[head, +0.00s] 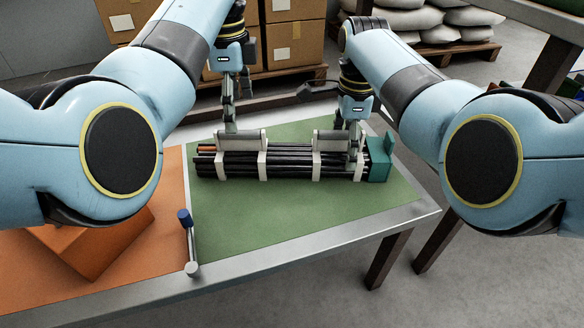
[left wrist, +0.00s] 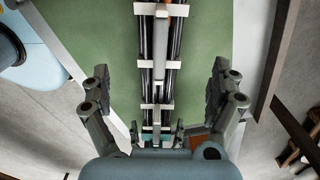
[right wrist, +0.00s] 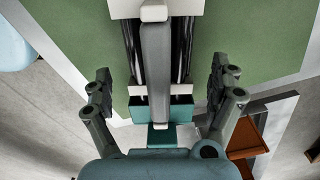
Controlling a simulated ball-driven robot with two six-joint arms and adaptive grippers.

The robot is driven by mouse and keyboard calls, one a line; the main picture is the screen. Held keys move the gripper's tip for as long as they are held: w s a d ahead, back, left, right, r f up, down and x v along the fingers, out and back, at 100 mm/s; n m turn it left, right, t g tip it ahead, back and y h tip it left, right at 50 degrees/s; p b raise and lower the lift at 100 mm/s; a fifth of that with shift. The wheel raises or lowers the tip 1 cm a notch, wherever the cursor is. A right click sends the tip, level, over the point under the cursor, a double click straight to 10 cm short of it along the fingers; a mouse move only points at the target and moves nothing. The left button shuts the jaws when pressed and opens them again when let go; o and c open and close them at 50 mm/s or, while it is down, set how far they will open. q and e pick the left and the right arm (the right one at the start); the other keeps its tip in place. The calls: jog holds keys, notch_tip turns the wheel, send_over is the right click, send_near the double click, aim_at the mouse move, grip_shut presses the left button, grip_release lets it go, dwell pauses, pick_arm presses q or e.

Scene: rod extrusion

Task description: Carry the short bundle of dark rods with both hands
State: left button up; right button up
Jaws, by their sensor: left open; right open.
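The short bundle of dark rods (head: 285,167) lies on the green mat, held in pale bracket-like supports with grey handle bars on top. A teal end block (head: 379,160) stands at its right end, and one copper-coloured rod end shows at the left. The bundle also shows in the left wrist view (left wrist: 147,75) and the right wrist view (right wrist: 183,50). My left gripper (head: 231,125) is open, above the left part of the bundle. My right gripper (head: 354,150) is open, at the right part near the teal block. Both wrist views show fingers spread on either side; contact is unclear.
The table has a green mat (head: 300,215) and an orange mat (head: 60,280) within a grey metal rim. An orange box (head: 95,245) sits at left. Cardboard boxes (head: 290,45) and sacks (head: 410,18) stand behind.

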notch_tip(320, 180, up, 10)
jog(key=shift+f, duration=0.15)
dwell(0.5)
